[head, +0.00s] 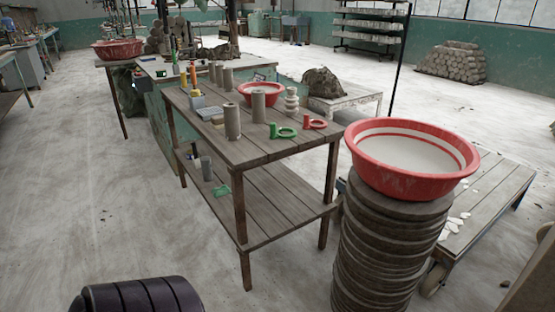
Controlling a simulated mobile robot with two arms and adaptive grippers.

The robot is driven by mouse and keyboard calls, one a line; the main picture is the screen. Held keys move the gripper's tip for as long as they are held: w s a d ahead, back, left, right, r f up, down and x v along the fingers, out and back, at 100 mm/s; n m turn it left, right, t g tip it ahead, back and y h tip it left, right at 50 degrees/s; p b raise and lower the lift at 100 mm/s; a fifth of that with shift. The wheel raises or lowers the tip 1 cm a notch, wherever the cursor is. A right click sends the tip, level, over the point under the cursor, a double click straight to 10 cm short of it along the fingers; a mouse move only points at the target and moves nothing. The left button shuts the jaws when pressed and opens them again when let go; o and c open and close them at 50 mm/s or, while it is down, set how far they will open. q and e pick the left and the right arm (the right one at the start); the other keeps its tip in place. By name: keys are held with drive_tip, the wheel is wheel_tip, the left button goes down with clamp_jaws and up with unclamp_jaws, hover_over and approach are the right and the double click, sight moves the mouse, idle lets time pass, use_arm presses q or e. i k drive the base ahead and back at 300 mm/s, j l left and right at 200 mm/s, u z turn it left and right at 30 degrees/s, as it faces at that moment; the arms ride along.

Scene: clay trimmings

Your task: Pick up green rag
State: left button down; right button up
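No green thing is clearly a rag. A small green item (222,190) lies on the lower shelf of the wooden table, by its left edge; it is too small to tell if it is cloth. A green ring-shaped item with a tab (283,131) lies on the tabletop, next to a similar red one (314,123). A dark green bundle (123,84) sits below a red basin at the far left, partly hidden. Neither gripper shows in the head view.
The two-level wooden table (262,150) holds grey clay cylinders (232,118) and a small red basin (262,92). A large red basin (410,158) tops a stack of round slabs (390,245) at right. A low cart (490,195) stands behind it. The left floor is open.

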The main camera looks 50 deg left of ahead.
sight(217, 193)
drive_tip(key=u, duration=2.2)
